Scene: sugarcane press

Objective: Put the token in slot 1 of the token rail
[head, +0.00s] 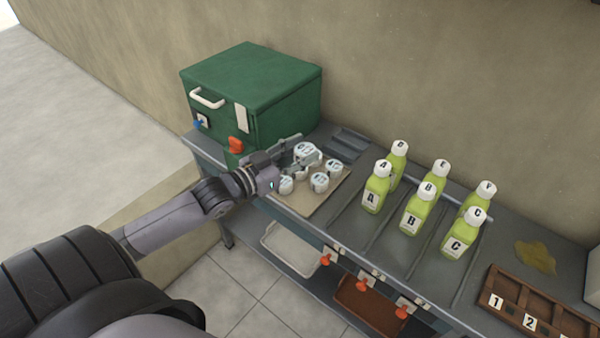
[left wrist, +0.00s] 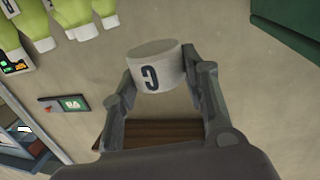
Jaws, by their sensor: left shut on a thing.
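My left gripper (head: 300,150) is shut on a white cylindrical token (left wrist: 155,68). In the left wrist view the token sits between both fingertips, with a dark letter on its side that reads like a C, turned over. In the head view the gripper is over a group of white lettered tokens (head: 319,182) on a tan mat (head: 318,205). The brown token rail (head: 548,328) is at the lower right, partly cut off by the frame edge. Its label for slot 1 (head: 495,301) shows at the left end, and that slot looks empty. My right gripper is not in view.
A green box (head: 250,95) stands behind the gripper at the left. Several labelled bottles of green juice (head: 418,212) stand between the mat and the rail. Orange taps (head: 362,284) line the counter's front edge. A yellow-green patch (head: 536,256) lies behind the rail.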

